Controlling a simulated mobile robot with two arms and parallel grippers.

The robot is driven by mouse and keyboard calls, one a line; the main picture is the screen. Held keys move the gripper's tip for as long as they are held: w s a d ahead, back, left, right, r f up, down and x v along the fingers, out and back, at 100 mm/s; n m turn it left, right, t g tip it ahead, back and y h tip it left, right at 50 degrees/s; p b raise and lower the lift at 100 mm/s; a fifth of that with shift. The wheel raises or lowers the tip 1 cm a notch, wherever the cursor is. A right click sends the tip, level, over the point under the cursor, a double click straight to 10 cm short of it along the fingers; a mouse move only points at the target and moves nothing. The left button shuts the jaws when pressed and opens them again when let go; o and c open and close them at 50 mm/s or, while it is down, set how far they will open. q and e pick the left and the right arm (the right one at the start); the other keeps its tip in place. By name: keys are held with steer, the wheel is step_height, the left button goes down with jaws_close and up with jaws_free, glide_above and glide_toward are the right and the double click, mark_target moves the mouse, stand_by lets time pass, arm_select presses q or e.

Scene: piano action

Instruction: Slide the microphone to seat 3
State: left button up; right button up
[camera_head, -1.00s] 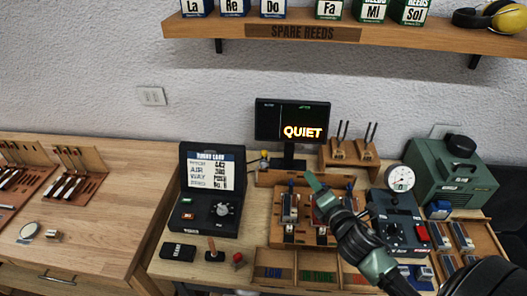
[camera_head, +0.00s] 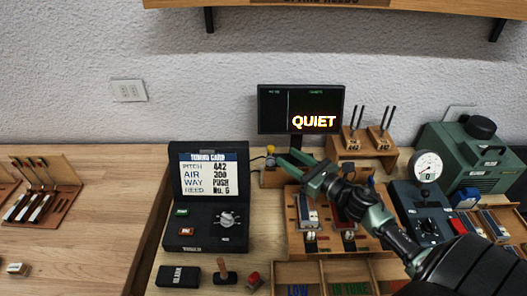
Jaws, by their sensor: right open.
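A small microphone (camera_head: 270,158) with a yellow tip stands at the left end of a wooden rail (camera_head: 272,179), below and left of the dark screen. My right gripper (camera_head: 296,164) comes in from the lower right. Its green fingers are open and empty, just right of the microphone and apart from it in the picture. The gripper and arm hide much of the rail and part of the reed block (camera_head: 294,232) in front of it. I cannot make out a seat 3 marking. My left gripper is not in view.
The screen (camera_head: 300,108) behind reads QUIET. A tuning box (camera_head: 205,200) stands to the left. A gauge unit (camera_head: 424,212) and a green machine (camera_head: 472,160) stand to the right. Open bins (camera_head: 300,272) lie in front.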

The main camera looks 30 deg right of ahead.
mark_target(272, 148)
steer(key=p+x, duration=0.2)
steer(key=x, duration=0.5)
steer(key=shift+w+f+p, duration=0.1)
steer(key=shift+w+p, duration=0.1)
steer(key=shift+p, duration=0.1)
steer(key=shift+w+a+f, duration=0.1)
steer(key=shift+w+a, duration=0.05)
steer(key=shift+w, duration=0.3)
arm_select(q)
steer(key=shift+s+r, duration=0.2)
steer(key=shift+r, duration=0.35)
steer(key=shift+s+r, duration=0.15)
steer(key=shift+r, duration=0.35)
arm_select(e)
steer(key=shift+c, duration=0.3)
jaws_close()
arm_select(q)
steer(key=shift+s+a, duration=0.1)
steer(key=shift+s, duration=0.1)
